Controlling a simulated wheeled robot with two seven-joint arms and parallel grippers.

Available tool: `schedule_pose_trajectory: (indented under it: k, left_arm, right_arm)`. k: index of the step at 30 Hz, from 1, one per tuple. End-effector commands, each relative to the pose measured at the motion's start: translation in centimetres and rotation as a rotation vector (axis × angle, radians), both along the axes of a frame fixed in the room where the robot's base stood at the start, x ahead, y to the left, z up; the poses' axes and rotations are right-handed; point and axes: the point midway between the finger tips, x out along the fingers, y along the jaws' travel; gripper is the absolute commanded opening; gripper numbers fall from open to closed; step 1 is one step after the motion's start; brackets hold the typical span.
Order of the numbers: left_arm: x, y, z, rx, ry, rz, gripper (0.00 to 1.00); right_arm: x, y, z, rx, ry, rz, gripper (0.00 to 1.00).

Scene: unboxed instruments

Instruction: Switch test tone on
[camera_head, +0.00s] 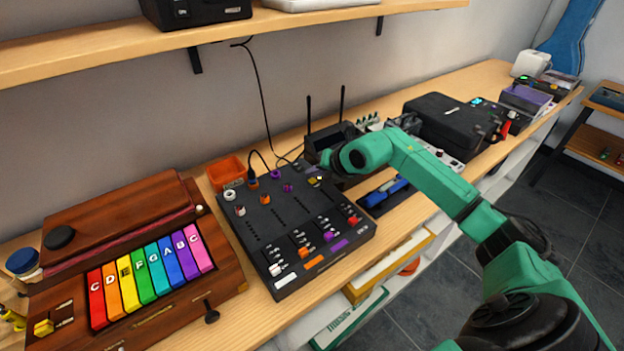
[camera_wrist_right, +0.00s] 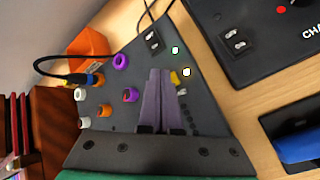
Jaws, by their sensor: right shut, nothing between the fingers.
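A black mixer (camera_head: 285,220) with coloured knobs and faders lies on the wooden bench; it also shows in the right wrist view (camera_wrist_right: 205,110). A small yellow switch or button (camera_wrist_right: 174,77) sits near its far right corner, with a lit white light (camera_wrist_right: 187,72) beside it and a greenish-white light (camera_wrist_right: 175,50) above. My right gripper (camera_head: 318,163) is over that corner. Its fingers (camera_wrist_right: 160,72) are shut and empty, with the tips just left of the yellow part; I cannot tell if they touch it. Any test tone label is unreadable. My left gripper is not in view.
A wooden box with coloured keys (camera_head: 150,270) stands left of the mixer. An orange bin (camera_head: 226,171) and cables are behind it. A black box with two antennas (camera_head: 330,138) stands close to my right gripper. A shelf (camera_head: 230,32) hangs above.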

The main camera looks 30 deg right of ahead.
Motion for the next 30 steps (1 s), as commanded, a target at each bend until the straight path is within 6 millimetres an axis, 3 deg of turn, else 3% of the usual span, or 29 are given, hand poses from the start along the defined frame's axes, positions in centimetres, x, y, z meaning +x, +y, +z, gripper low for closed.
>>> schedule_pose_trajectory:
  k: [15, 30]
  left_arm:
    - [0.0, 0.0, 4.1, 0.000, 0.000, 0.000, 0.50]
    - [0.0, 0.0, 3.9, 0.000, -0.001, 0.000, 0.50]
  right_arm:
    - [0.0, 0.0, 6.1, -0.001, -0.001, 0.000, 0.00]
    - [0.0, 0.0, 6.0, 0.000, 0.000, 0.000, 0.00]
